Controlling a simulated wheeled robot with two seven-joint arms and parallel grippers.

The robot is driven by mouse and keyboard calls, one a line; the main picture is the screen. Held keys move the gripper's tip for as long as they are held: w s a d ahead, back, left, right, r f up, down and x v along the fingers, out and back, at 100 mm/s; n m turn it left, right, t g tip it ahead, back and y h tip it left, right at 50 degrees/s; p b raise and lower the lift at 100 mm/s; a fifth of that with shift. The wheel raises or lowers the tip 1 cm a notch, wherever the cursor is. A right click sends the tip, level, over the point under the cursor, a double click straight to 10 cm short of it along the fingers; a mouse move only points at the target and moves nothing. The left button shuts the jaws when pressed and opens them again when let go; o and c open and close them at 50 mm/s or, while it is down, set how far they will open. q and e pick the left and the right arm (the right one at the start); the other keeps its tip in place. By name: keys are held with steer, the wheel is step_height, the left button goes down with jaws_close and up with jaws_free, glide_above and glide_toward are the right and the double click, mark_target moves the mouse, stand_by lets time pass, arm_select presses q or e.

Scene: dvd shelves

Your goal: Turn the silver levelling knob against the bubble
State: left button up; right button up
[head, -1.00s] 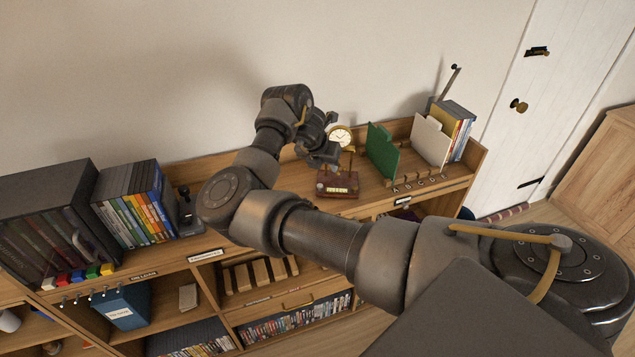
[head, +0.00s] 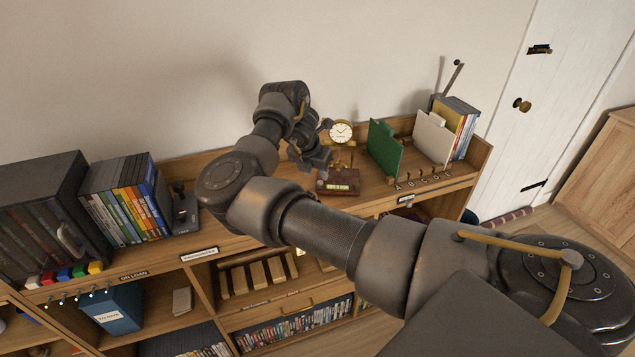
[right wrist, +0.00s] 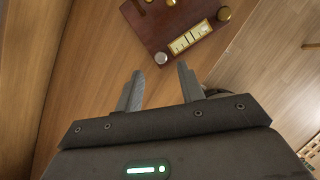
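The levelling device (head: 345,181) has a dark red-brown base and stands on the shelf top. In the right wrist view its base (right wrist: 160,24) carries a pale bubble vial (right wrist: 190,38), the silver knob (right wrist: 161,58) at the near corner and a brass knob (right wrist: 223,14) at another corner. The bubble's place in the vial is too small to tell. My right gripper (right wrist: 160,70) is open and empty, with the silver knob just beyond its fingertips, between their lines. In the head view my right gripper (head: 321,165) is left of the device and partly covers it. My left gripper is not in view.
A brass clock (head: 341,132) stands behind the device. A green divider (head: 384,148) and a white divider (head: 432,137) stand to its right. A black stamp-like object (head: 184,208) and upright cases (head: 125,200) are on the left. The shelf top between has free room.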

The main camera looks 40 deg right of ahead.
mark_target(320, 182)
steer(key=shift+p+x, duration=0.5)
steer(key=shift+x, duration=1.75)
jaws_close()
